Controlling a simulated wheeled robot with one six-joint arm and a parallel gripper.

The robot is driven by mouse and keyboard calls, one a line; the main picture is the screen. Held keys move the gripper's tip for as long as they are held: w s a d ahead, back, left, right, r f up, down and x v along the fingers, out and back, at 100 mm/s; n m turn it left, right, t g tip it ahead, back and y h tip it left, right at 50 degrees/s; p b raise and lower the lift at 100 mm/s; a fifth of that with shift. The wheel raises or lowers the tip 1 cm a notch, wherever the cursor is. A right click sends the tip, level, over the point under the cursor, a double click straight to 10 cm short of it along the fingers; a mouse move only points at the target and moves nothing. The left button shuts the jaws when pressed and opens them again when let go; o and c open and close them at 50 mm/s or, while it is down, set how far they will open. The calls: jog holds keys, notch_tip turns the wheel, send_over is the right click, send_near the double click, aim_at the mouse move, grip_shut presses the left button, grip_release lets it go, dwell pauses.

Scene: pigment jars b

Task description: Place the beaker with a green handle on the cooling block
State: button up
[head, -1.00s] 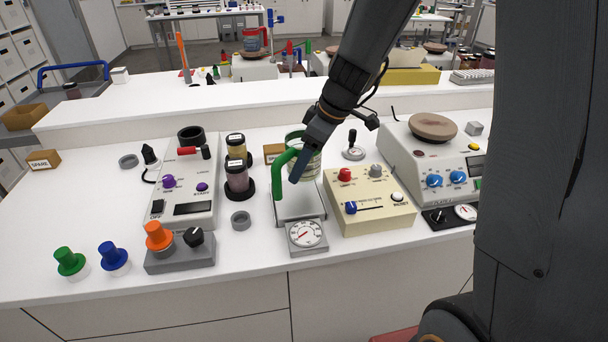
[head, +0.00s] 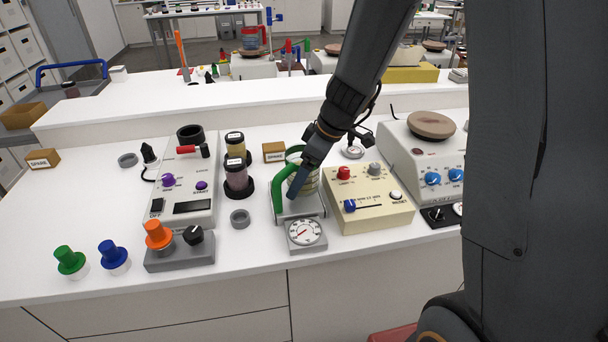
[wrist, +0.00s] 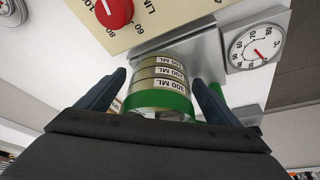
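The beaker with a green handle (head: 279,190) has a green rim and clear sides. It stands upright over a flat metal block with a round dial (head: 305,232), which looks like the cooling block. In the wrist view the beaker (wrist: 160,75) shows its ML marks and green band. The block's metal top (wrist: 205,50) and dial (wrist: 255,46) lie beyond. Whether the beaker's base touches the block is hidden.
A cream box with red and blue knobs (head: 370,205) stands close on the right, with a hot plate (head: 432,126) beyond. Dark-based jars (head: 237,175) and a grey ring (head: 240,217) are to the left. A grey box with an orange knob (head: 180,252) is front left.

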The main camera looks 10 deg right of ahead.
jog(key=shift+r, duration=0.1)
jog(key=shift+r+p, duration=0.15)
jog(key=shift+p, duration=0.15)
jog(key=b+v, duration=0.2)
jog(key=v, duration=0.9)
jog(key=shift+r+b, duration=0.4)
jog(key=shift+s+d, duration=0.1)
